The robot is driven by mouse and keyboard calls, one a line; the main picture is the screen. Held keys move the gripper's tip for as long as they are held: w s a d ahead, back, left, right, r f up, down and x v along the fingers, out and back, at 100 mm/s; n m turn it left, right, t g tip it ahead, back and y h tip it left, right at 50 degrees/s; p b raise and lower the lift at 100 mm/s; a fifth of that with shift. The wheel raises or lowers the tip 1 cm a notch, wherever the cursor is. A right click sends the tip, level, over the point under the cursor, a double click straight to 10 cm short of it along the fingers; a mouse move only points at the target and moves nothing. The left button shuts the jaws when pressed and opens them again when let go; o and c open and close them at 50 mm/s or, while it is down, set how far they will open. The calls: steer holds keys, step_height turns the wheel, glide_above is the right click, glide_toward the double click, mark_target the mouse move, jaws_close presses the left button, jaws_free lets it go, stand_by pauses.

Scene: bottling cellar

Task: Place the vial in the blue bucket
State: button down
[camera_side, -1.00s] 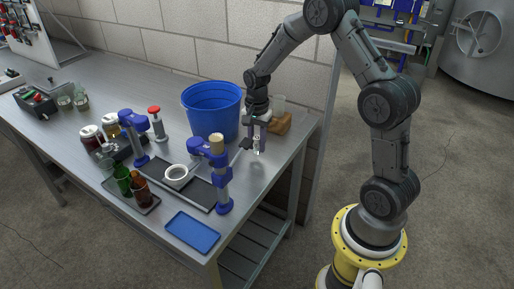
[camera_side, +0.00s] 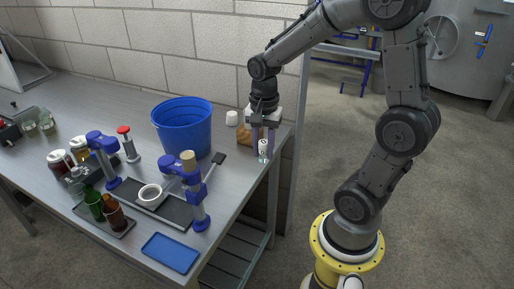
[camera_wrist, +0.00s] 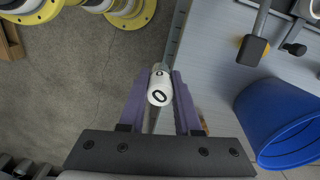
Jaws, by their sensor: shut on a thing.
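My gripper (camera_side: 264,154) has purple fingers shut on the vial, a small clear vial with a white label or cap (camera_side: 263,149). The gripper is at the right end of the bench, to the right of the blue bucket and apart from it. In the wrist view the vial (camera_wrist: 160,88) sits between the fingertips (camera_wrist: 160,82), its white end with a black ring mark facing the camera. The bench edge runs behind it. The blue bucket (camera_side: 183,130) stands open on the bench; its inside floor is hidden in the side view. It also shows at lower right in the wrist view (camera_wrist: 262,125).
A wooden block (camera_side: 243,135) and a white cup (camera_side: 231,118) stand behind my gripper. A blue-and-grey stand (camera_side: 196,195), a dark tray with bottles (camera_side: 125,226) and a blue tray (camera_side: 170,252) lie in front of the bucket. Floor shows beyond the bench's right edge.

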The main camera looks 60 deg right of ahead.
steer(key=shift+s, duration=0.1)
stand_by(0.3)
steer(key=shift+s+m, duration=0.1)
steer(key=shift+m, duration=0.4)
steer(key=w+d+r+m, duration=0.2)
steer(key=w+m, duration=0.1)
steer(key=w, duration=0.4)
steer(key=w+d+r+m, duration=0.2)
steer(key=w+m, duration=0.1)
steer(key=w, duration=0.5)
steer(key=w+d+r+m, duration=0.2)
steer(key=w+r+m, duration=0.1)
steer(key=w, duration=0.4)
steer(key=w+f, duration=0.2)
steer(key=f, duration=0.2)
steer(key=w+f, duration=0.3)
steer(key=f, duration=0.2)
steer(key=w+f, duration=0.3)
steer(key=f, duration=0.1)
steer(key=shift+w+a+f, duration=0.15)
steer(key=shift+w+f, duration=0.1)
steer(key=shift+f, duration=2.9)
